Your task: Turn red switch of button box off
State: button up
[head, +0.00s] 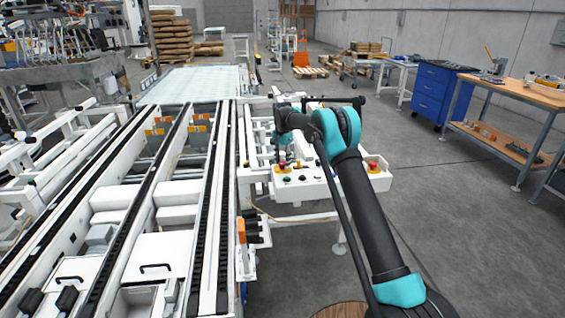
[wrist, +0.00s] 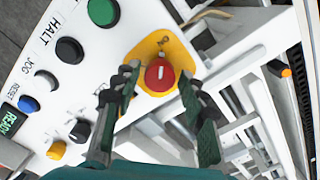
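The white button box (head: 325,188) stands beside the conveyor in the head view and fills the left of the wrist view (wrist: 135,22). Its red switch (wrist: 160,75) sits on a yellow plate near the box's edge in the wrist view, with a pale mark on its face. The red switch also shows at the box's left end in the head view (head: 283,165). My gripper (wrist: 158,77) is open, its two dark fingers on either side of the switch. Nothing is held. Whether a finger touches the switch I cannot tell.
A second red knob (head: 373,166) is at the box's right end. Green (wrist: 103,12), black (wrist: 69,50) and other buttons lie left of my fingers. White frame rails (wrist: 245,50) are at the right of the wrist view. Floor (head: 450,220) right of the box is clear.

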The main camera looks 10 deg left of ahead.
jog(key=c, duration=0.8)
jog(key=shift+n, duration=0.4)
jog(key=n, duration=0.3)
jog(key=shift+n, duration=0.4)
jog(key=n, duration=0.4)
jog(key=shift+n, duration=0.3)
jog(key=n, duration=0.8)
jog(key=shift+n, duration=0.5)
